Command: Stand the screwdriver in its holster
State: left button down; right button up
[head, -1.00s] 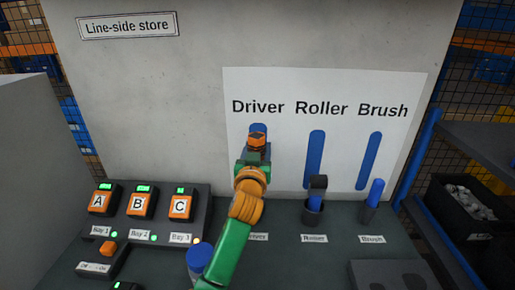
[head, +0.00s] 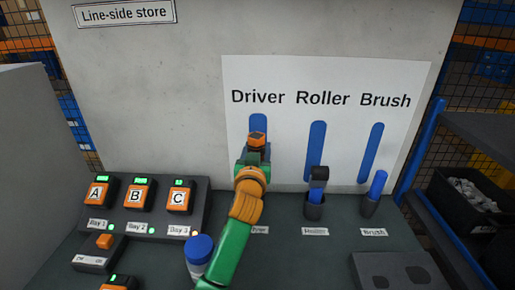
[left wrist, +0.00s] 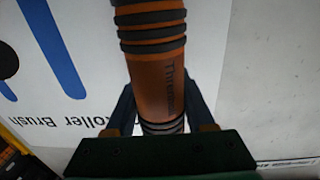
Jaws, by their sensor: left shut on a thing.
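My left gripper (head: 255,156) is shut on the screwdriver and holds it in front of the Driver silhouette on the back panel. The screwdriver's orange top (head: 257,138) shows just above the jaws in the head view. In the left wrist view, its orange handle (left wrist: 158,75) with dark ribbed bands stands between the two fingers (left wrist: 163,115). The rest of the screwdriver is hidden by my gripper and arm. The Driver holster is also hidden behind my arm; only part of its label (head: 259,230) shows. My right gripper is not in view.
The roller holster (head: 313,210) holds a blue-and-black tool, and the brush holster (head: 369,207) holds a blue tool, both to the right. Orange lettered units (head: 137,195) stand in a dark rack at left. A blue-capped container (head: 199,248) is beside my forearm.

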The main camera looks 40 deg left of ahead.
pick_arm(q)
jog(key=shift+f+b, duration=2.15)
jog(key=shift+f, duration=0.65)
jog(key=shift+r, duration=0.1)
jog(key=shift+c, duration=0.9)
grip_release()
jog(key=shift+s+d, duration=0.1)
jog(key=shift+s+d, duration=0.2)
jog(key=p+v, duration=0.1)
jog(key=v, duration=0.5)
jog(key=shift+s+p, duration=0.2)
jog(key=shift+p, duration=0.15)
